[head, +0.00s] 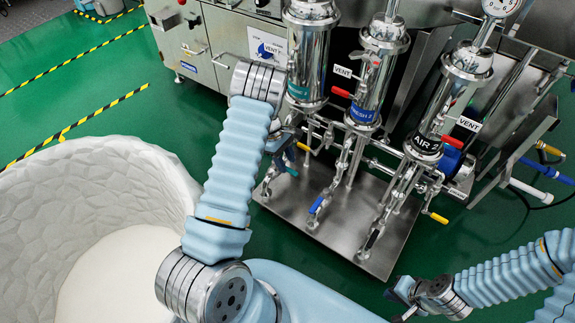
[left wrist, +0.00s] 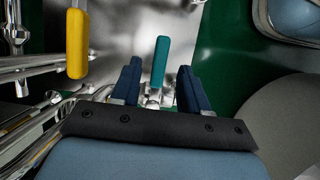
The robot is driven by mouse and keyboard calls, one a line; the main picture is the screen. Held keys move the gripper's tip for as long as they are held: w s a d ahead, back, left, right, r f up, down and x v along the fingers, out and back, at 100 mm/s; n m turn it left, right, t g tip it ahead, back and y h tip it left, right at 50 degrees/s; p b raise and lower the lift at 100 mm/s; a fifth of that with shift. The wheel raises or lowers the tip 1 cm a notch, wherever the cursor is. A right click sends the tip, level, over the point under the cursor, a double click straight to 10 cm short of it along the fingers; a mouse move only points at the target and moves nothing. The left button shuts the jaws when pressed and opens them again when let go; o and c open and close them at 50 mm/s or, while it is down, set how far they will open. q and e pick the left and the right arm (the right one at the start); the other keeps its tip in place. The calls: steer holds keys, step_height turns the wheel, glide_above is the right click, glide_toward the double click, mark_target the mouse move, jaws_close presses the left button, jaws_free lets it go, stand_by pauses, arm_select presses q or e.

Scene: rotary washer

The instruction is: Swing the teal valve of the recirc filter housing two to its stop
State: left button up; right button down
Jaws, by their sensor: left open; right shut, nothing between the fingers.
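The teal valve handle (left wrist: 160,62) stands upright in the left wrist view, in the gap between the two dark blue fingers of my left gripper (left wrist: 159,72). Neither finger visibly presses on it. In the head view, the teal handle (head: 291,170) shows small below the teal-banded filter housing (head: 307,60). My left gripper (head: 284,148) is open there, partly hidden by its own wrist. My right gripper (head: 399,297) is shut and empty at the lower right, away from the skid.
Two more steel housings stand to the right, with a blue band (head: 363,113) and an AIR 2 label (head: 425,145). Red, blue and yellow handles crowd the piping. A yellow handle (left wrist: 77,43) is left of my left fingers. A white tub (head: 95,190) is at left.

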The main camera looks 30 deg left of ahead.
arm_select(q)
steer(key=shift+x, duration=1)
steer(key=shift+c, duration=0.3)
jaws_close()
